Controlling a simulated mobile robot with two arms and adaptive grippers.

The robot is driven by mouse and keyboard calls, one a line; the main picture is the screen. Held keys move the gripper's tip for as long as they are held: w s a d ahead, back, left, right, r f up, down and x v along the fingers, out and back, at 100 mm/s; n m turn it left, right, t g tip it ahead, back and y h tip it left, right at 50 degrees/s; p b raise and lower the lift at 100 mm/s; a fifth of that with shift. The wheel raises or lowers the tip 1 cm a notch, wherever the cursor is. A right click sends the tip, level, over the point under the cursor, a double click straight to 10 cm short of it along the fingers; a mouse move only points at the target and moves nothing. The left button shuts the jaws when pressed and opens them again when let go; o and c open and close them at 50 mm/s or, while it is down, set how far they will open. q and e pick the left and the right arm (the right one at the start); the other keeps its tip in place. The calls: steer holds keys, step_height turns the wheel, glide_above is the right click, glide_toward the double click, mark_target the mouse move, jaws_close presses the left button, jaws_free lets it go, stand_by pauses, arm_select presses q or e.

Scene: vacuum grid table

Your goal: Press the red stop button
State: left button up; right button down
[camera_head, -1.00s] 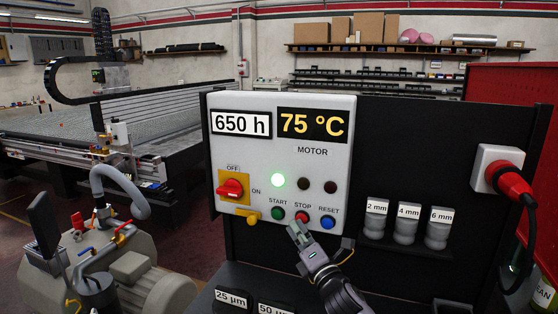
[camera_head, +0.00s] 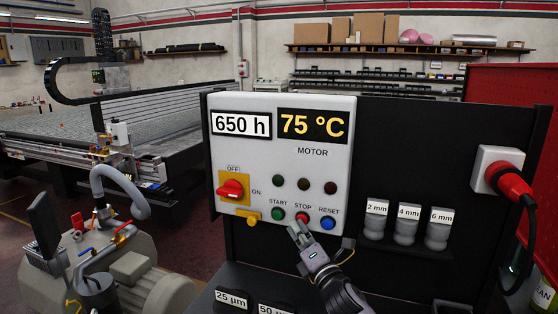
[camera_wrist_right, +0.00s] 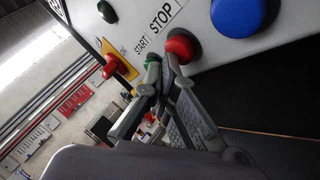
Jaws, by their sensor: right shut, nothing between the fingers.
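The red stop button (camera_head: 302,217) sits under the STOP label on the white control panel (camera_head: 230,150), between the green start button (camera_head: 278,214) and the blue reset button (camera_head: 327,223). My right gripper (camera_head: 294,227) is shut and empty, its fingertips just below and in front of the red button. In the right wrist view the closed fingertips (camera_wrist_right: 163,62) are at the lower edge of the red button (camera_wrist_right: 181,47). I cannot tell whether they touch it. The three indicator lamps above the buttons are dark, including the green lamp (camera_head: 278,181). My left gripper is not in view.
A red rotary switch (camera_head: 231,189) on a yellow plate is on the panel's left. Labelled cylinders (camera_head: 407,224) stand on a small shelf to the right. A red plug (camera_head: 510,182) is at the far right. A pump (camera_head: 140,275) stands at lower left.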

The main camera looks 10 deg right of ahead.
steer(key=shift+s, duration=0.1)
steer(key=s+a, duration=0.1)
steer(key=s, duration=0.1)
steer(key=s+a+p, duration=0.1)
steer(key=s+a, duration=0.1)
steer(key=shift+s+a, duration=0.2)
steer(key=shift+s, duration=0.2)
stand_by(0.6)
